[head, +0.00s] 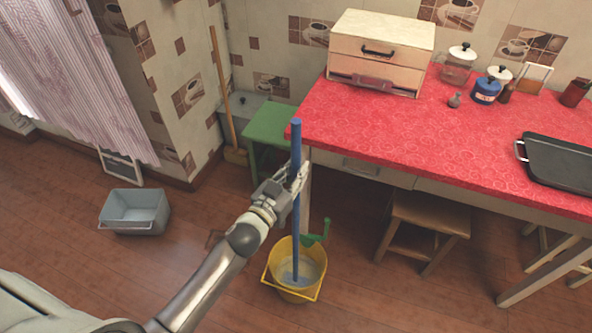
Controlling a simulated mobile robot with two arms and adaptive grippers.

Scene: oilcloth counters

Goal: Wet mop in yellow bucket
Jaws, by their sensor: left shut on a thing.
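My left gripper (288,181) is shut on the blue handle of the mop (296,217). The mop stands close to upright, with its lower end inside the yellow bucket (303,293) on the floor. The mop's head is low in the bucket, among pale content; I cannot tell how deep it sits. A green wringer part (318,237) sticks up at the bucket's right rim. The bucket's handle hangs over its front side. My right gripper is not in view.
A red-covered counter (420,135) stands at the right, with a wooden stool (424,225) beneath it. A green stool (268,128) stands behind the mop. A grey basin (134,211) sits on the floor at left, with clear floor between it and the bucket. A broom (225,95) leans on the wall.

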